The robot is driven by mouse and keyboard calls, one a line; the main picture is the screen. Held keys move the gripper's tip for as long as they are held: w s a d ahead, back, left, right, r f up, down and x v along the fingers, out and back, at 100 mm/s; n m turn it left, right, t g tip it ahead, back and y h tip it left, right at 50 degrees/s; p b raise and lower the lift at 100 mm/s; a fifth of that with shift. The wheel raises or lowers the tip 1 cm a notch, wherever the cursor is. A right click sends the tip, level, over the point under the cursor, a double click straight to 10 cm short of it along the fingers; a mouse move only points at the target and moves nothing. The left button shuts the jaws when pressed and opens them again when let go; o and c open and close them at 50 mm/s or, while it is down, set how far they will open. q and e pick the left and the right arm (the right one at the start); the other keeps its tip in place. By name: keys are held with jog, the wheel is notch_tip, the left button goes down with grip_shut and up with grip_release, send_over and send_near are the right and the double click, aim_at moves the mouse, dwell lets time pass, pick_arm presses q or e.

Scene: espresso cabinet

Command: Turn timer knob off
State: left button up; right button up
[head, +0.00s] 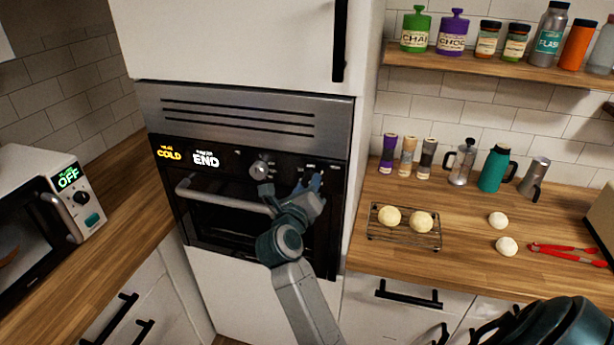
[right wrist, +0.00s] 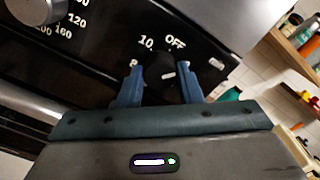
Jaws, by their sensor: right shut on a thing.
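The timer knob (right wrist: 160,72) is black with a short white mark and sits on the oven's black control panel. It shows in the right wrist view between the two blue fingers of my right gripper (right wrist: 159,80), which is shut on it. The printed OFF (right wrist: 175,42) and 10 (right wrist: 147,43) lie just above the knob. I cannot tell exactly which label the mark points at. In the head view my right gripper (head: 311,183) is at the right end of the oven panel and hides the knob. My left gripper is not in view.
The oven (head: 225,228) has glowing displays reading COLD and END. A silver knob (head: 262,170) is left of my gripper, and the oven door handle (head: 215,200) runs below. The microwave (head: 40,210) stands left; the counter at right holds a wire rack (head: 405,238) with dough balls.

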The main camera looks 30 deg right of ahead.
jog(key=n+p, duration=0.4)
jog(key=shift+r, duration=0.25)
jog(key=shift+f+n+p, duration=0.1)
jog(key=shift+n+p, duration=0.3)
jog(key=shift+n, duration=0.4)
jog(key=shift+f+n, duration=0.1)
jog(key=shift+n, duration=1.3)
jog(key=o, duration=1)
